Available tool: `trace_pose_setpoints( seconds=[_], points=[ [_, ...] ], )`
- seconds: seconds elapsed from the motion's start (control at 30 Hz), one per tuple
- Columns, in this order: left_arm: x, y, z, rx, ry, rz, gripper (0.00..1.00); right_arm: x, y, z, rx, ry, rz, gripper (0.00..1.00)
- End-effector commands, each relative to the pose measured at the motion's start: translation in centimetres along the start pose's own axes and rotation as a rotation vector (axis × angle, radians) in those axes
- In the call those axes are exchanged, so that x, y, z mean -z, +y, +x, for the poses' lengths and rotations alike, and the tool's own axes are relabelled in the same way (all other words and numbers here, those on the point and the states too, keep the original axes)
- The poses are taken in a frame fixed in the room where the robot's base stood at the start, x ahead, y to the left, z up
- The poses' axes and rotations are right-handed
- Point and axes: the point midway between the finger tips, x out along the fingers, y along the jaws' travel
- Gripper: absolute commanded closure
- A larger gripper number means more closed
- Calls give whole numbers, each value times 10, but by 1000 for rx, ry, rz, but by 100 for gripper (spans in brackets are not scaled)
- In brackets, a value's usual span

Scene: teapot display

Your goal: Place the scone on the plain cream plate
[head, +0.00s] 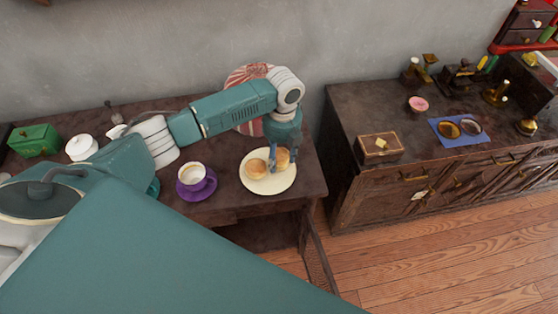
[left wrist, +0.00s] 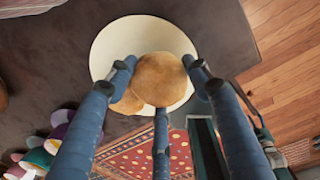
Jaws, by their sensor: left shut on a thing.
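The plain cream plate (head: 268,188) lies on the dark wooden table, near its right end in the head view. My left gripper (head: 282,158) is over the right part of the plate, shut on a round golden-brown scone (head: 283,154). In the left wrist view the held scone (left wrist: 158,80) sits between the fingers, with the plate (left wrist: 113,42) behind it. A second round scone (head: 256,168) rests on the plate, left of the held one; the held scone partly hides it in the left wrist view (left wrist: 127,103). I cannot tell whether the held scone touches the plate. My right gripper is not in view.
A white cup (head: 191,174) stands on a purple saucer (head: 196,194) left of the plate. A green box (head: 35,140) and a white pot (head: 81,148) stand at the table's left. A red-and-white patterned disc (head: 245,76) stands behind my arm. A dark cabinet (head: 345,190) stands right, across a gap.

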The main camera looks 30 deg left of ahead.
Motion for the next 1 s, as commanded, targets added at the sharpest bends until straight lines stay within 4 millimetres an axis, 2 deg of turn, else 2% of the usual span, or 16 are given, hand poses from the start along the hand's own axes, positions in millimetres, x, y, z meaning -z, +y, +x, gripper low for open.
trace_pose_setpoints(
  seconds=[0.1, 0.2, 0.63, 0.67, 0.73, 1.0],
  points=[
    [1, 0, 19, -3, 3, -2, 77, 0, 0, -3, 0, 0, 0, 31],
    [1, -1, 28, -3, 2, -1, 77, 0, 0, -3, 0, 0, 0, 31],
    [1, -1, 35, -1, 1, 0, 77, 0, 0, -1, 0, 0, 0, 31],
    [0, -1, 34, -1, 1, 0, 44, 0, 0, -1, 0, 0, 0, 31],
    [1, -1, 34, -1, 1, 0, 31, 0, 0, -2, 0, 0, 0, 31],
    [1, -1, 34, -2, 1, 0, 31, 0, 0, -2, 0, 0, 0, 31]
  ],
)
